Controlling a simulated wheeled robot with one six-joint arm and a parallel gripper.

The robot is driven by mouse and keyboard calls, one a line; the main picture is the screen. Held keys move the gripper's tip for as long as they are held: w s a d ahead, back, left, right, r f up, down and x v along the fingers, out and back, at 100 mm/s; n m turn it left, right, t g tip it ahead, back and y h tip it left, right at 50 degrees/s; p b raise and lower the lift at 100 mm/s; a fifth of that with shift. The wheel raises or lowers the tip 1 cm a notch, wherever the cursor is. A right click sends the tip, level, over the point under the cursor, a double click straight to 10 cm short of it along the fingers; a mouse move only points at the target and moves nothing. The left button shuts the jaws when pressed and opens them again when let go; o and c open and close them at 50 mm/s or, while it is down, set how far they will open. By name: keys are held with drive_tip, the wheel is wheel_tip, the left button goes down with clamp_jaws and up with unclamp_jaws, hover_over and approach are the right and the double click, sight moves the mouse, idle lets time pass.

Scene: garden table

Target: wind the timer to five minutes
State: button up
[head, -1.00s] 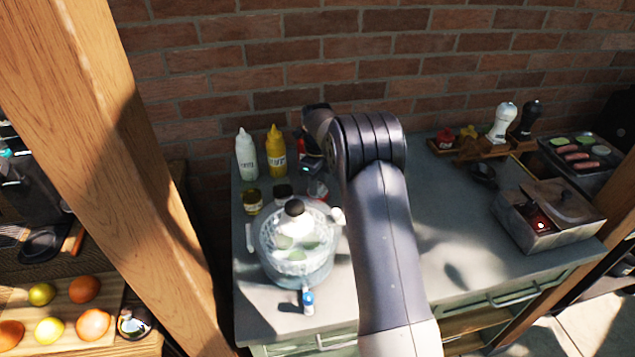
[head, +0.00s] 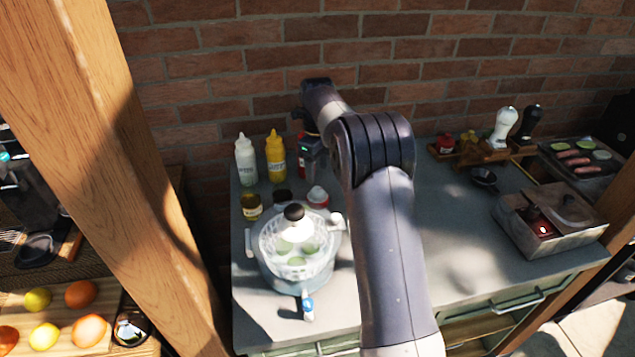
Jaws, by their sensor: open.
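I cannot tell for certain which thing is the timer. A small round red-and-white object (head: 317,196) stands on the counter behind the clear bowl, in front of my gripper. Another small red object (head: 445,142) sits on a wooden rack to the right. Markings on both are too small to read. My gripper (head: 313,168) hangs at the back of the counter, left of my arm's bend and beside the mustard bottle. It is open and holds nothing that I can see. Its fingertips are small and partly hidden.
A white bottle (head: 246,159) and a yellow mustard bottle (head: 276,157) stand left of my gripper. A brick wall (head: 420,60) is close behind.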

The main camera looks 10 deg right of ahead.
sight(317, 190)
drive_tip(key=shift+r, duration=1.7)
wheel_tip(317, 190, down, 11)
drive_tip(key=shift+p, duration=0.7)
drive_tip(key=shift+r, duration=0.15)
